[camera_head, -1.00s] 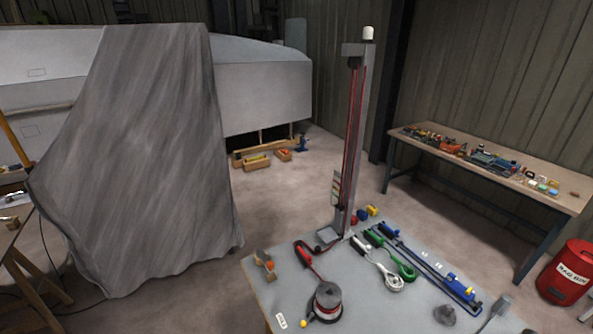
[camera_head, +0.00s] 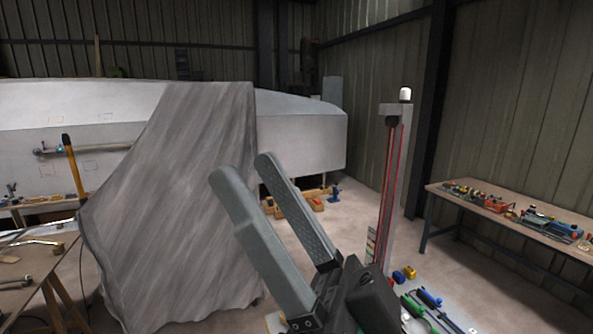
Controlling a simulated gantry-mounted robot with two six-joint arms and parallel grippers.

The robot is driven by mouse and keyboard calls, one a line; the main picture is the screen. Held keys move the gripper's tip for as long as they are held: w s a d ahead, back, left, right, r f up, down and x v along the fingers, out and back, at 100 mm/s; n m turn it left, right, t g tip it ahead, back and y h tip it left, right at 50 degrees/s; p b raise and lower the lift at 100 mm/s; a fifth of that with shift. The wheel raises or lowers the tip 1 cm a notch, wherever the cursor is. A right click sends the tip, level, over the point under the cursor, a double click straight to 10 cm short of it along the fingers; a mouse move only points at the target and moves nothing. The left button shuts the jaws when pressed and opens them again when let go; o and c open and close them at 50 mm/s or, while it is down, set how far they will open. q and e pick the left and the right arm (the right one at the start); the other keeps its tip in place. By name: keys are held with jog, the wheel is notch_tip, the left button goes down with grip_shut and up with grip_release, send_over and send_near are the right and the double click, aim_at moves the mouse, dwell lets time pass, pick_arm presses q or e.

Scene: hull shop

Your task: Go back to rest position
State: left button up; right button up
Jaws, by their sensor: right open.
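My right gripper (camera_head: 240,170) rises from the bottom middle of the head view. Its two long grey fingers stand apart with nothing between them, pointing up and left. It is in front of the grey draped cover (camera_head: 165,215) and hides part of the near table. My left gripper is not in view.
A tall post (camera_head: 392,190) with red cables stands right of my gripper. Blue and green tools (camera_head: 415,305) lie on the near table at the bottom. A workbench (camera_head: 500,208) with many parts is at right, another table (camera_head: 25,280) at left. A pale hull (camera_head: 300,135) is behind.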

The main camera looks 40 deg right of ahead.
jog(key=d+r+m+h+p, duration=0.1)
jog(key=d+r+h+p, duration=0.2)
jog(key=r+h+p, duration=0.5)
jog(key=shift+w+d+r+m+t+p, duration=0.2)
jog(key=shift+r+m+t+p, duration=0.15)
jog(key=shift+r+p, duration=2.3)
jog(key=shift+r+b, duration=0.3)
